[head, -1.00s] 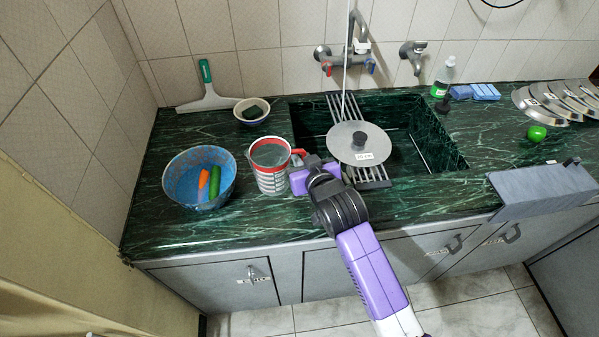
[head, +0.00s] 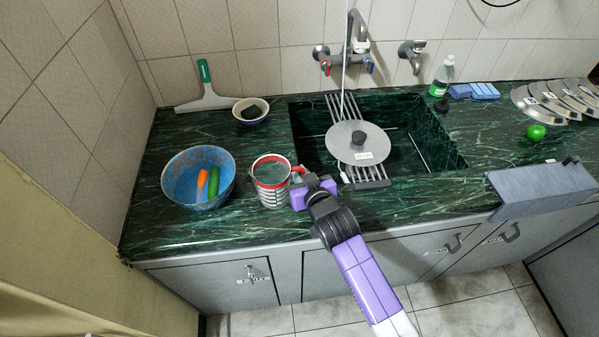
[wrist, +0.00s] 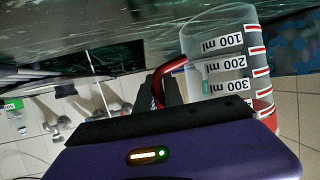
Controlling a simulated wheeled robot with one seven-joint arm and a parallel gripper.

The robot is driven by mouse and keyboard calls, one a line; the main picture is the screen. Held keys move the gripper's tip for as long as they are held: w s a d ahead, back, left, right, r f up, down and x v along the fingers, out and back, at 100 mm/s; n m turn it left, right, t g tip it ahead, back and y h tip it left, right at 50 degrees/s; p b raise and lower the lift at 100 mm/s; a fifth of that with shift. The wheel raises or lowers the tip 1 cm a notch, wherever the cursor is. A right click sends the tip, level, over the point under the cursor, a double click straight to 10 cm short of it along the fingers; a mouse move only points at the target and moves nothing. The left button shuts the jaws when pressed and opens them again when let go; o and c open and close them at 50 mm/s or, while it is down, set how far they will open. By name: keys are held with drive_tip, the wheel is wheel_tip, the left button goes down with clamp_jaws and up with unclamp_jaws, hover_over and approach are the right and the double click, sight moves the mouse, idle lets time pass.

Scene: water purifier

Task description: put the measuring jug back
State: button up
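The measuring jug (head: 272,183) is clear with a red rim, a red handle and a red-and-white scale. It is upright over the counter, between the blue bowl and the sink. In the wrist view the jug (wrist: 222,62) shows 100, 200 and 300 ml labels, in an upside-down picture. My gripper (head: 301,184) is at the handle on the jug's right side. Its dark fingers (wrist: 170,92) are closed around the red handle in the wrist view. I cannot tell whether the jug's base touches the counter.
A blue bowl (head: 170,188) with a carrot and a green vegetable stands left of the jug. A small bowl (head: 243,104) and a squeegee (head: 206,95) are behind. The sink (head: 420,120), with a rack and round lid (head: 352,150), is right. The counter front (head: 225,232) is clear.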

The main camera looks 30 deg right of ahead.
drive_tip(key=o, duration=0.3)
drive_tip(key=shift+r, duration=0.15)
drive_tip(key=v, duration=1.2)
drive_tip(key=shift+b, duration=0.35)
drive_tip(key=shift+a, duration=0.1)
drive_tip(key=s+a+f+n+y, duration=0.1)
drive_tip(key=s, duration=1.6)
drive_tip(key=s+r, duration=0.4)
drive_tip(key=s, duration=0.4)
drive_tip(key=s+a+r+t, duration=0.1)
drive_tip(key=s+r, duration=0.4)
drive_tip(key=s, duration=0.2)
drive_tip(key=shift+s, duration=0.35)
